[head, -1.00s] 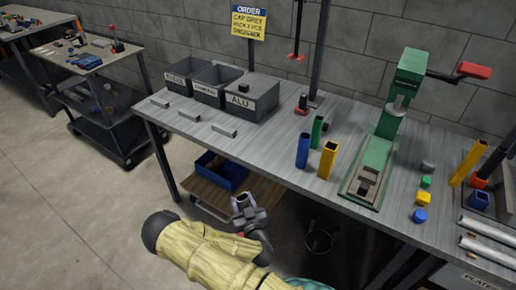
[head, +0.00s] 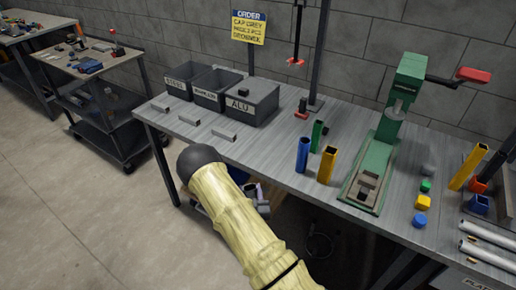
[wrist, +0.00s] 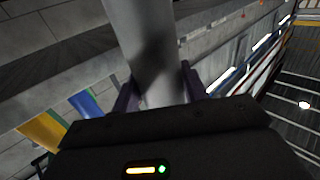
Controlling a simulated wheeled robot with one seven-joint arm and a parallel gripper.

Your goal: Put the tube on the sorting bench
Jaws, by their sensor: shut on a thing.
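My gripper (wrist: 158,85) is shut on a plain grey tube (wrist: 145,45), which runs up out of the wrist view between the two purple fingers. In the head view my yellow-sleeved arm hides most of the gripper, and I cannot make out the tube. The arm is at the front edge of the long grey bench (head: 270,145), towards its left part. This bench carries the labelled bins; I cannot tell whether it is the one called the sorting bench.
Dark bins, including the ALU bin (head: 252,103), stand at the back left, with short grey bars (head: 223,135) before them. Blue (head: 303,154), green and yellow square tubes and a green press (head: 382,150) stand further right. Light tubes (head: 490,233) lie at the right end.

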